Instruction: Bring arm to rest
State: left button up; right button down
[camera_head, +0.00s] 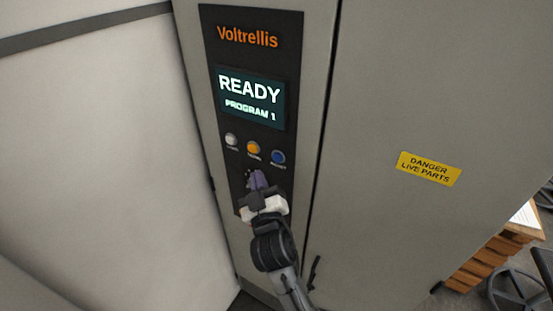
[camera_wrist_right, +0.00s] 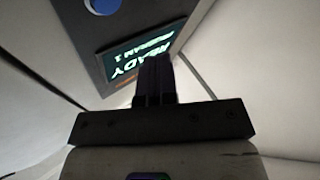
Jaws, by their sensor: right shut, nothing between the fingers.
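My right gripper (camera_head: 257,180) is raised in front of the dark control panel of a grey cabinet, just below its row of buttons. Its fingers are together and hold nothing. In the right wrist view the closed fingers (camera_wrist_right: 154,80) point toward the panel, with the lit screen behind them. I cannot tell whether the fingertips touch the panel. My left gripper is not in view.
The panel screen (camera_head: 250,97) reads READY, PROGRAM 1. Below it are a white button (camera_head: 231,139), an orange button (camera_head: 253,148) and a blue button (camera_head: 278,157). A yellow danger label (camera_head: 429,168) is on the cabinet.

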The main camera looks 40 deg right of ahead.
dwell(0.4)
dwell(0.3)
jog(key=s+a+f+g+y+p, duration=0.2)
jog(key=s+a+f+g+y, duration=0.55)
jog(key=f+y, duration=0.3)
jog(key=s+a+f+n+g+p, duration=0.1)
jog(key=s+f+g+p, duration=0.2)
jog(key=s, duration=0.8)
jog(key=s+a+f+n+g+y+p, duration=0.1)
jog(key=s+f+g+p, duration=0.2)
jog(key=s+f, duration=0.4)
jog(key=s+g, duration=0.1)
jog(key=s, duration=0.4)
jog(key=shift+f+n+p, duration=0.3)
jog(key=shift+n, duration=0.1)
